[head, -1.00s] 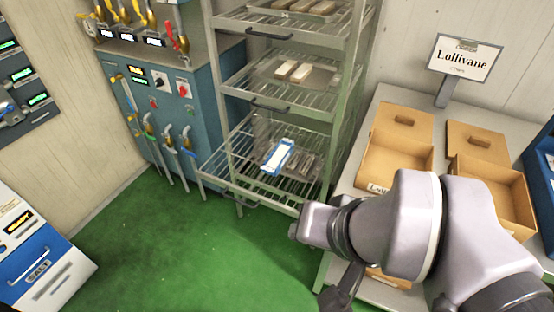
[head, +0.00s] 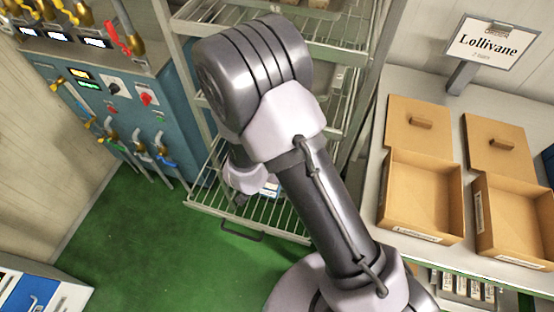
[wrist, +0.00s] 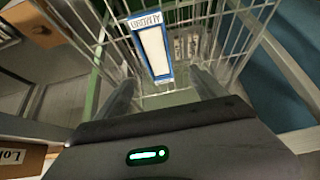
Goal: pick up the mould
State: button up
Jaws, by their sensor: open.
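The mould, a narrow blue-rimmed tray with a white filling and a lettered end, shows in the wrist view (wrist: 153,50). It lies on a wire shelf (wrist: 105,45) of the metal rack. In the head view only a small blue and white part of the mould (head: 270,189) shows beside my arm. My gripper (wrist: 163,84) is open and empty. Its two fingers point towards the mould's near end, one to either side of it in the wrist view, with no contact visible. In the head view my arm hides most of the shelf and the gripper.
Grey bars (wrist: 192,44) lie beside the mould on the shelf. Rack posts and upper shelves (head: 185,18) stand close around my arm. A table at right holds open brown boxes (head: 421,200) and a Lollivane sign (head: 490,44). A blue machine (head: 120,110) stands left. Green floor is clear.

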jog(key=b+x, duration=0.2)
jog(key=x, duration=0.5)
jog(key=shift+f, duration=0.25)
jog(key=b+x, duration=0.2)
jog(key=x, duration=0.1)
jog(key=b+x, duration=0.1)
jog(key=x, duration=0.1)
jog(key=shift+s+d+f, duration=0.2)
jog(key=shift+d+f, duration=0.05)
jog(key=shift+f, duration=0.05)
jog(key=shift+w, duration=0.1)
jog(key=shift+r, duration=0.15)
jog(key=shift+c, duration=1.3)
grip_shut()
